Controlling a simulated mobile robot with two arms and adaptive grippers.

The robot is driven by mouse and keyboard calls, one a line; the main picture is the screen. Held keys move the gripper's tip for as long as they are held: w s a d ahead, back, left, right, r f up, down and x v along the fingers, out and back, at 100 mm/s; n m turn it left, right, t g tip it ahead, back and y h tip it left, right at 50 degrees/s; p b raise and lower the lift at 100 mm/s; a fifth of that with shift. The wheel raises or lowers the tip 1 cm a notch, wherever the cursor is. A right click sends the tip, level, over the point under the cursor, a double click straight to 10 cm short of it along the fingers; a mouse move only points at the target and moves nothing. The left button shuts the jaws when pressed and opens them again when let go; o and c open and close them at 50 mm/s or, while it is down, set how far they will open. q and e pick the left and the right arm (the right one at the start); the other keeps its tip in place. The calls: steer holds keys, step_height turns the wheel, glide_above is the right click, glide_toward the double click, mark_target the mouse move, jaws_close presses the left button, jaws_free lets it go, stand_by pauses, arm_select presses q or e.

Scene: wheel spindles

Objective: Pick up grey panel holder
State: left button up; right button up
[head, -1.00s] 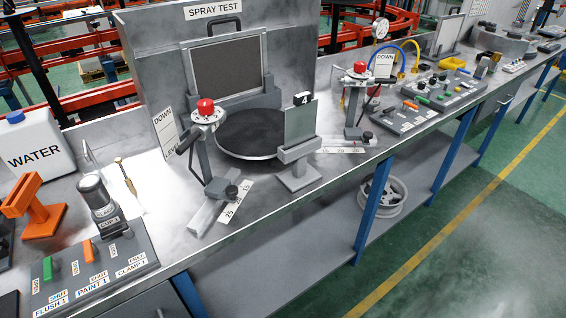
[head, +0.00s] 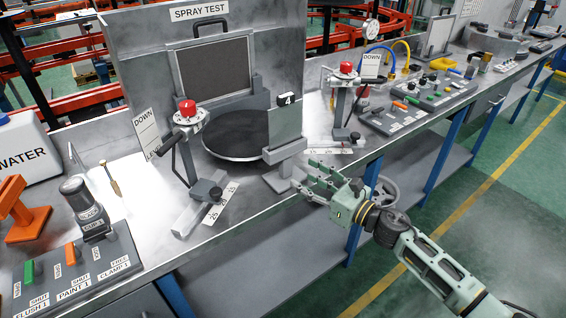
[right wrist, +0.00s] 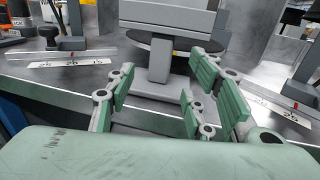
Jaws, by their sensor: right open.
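The grey panel holder (head: 285,155) stands upright on the bench near its front edge, with a grey panel and a black tag marked 4 in its top. In the right wrist view the holder's post (right wrist: 159,62) and crossbar are straight ahead, with its base partly hidden by my fingers. My right gripper (head: 312,182) is open and empty, just to the right of the holder's base in the head view. In the right wrist view its green-padded fingers (right wrist: 155,98) are spread on both sides of the post, apart from it. My left gripper is not in view.
A round dark turntable (head: 236,134) sits behind the holder. A stand with a red knob (head: 186,106) is to the left, another red-knobbed stand (head: 346,70) to the right. A flat ruler (head: 222,202) lies left of the holder. The bench's front edge runs below.

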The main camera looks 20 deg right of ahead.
mark_target(289, 167)
steer(key=p+x, duration=0.1)
steer(key=x, duration=0.5)
jaws_close()
stand_by(0.4)
steer(key=shift+r, duration=0.1)
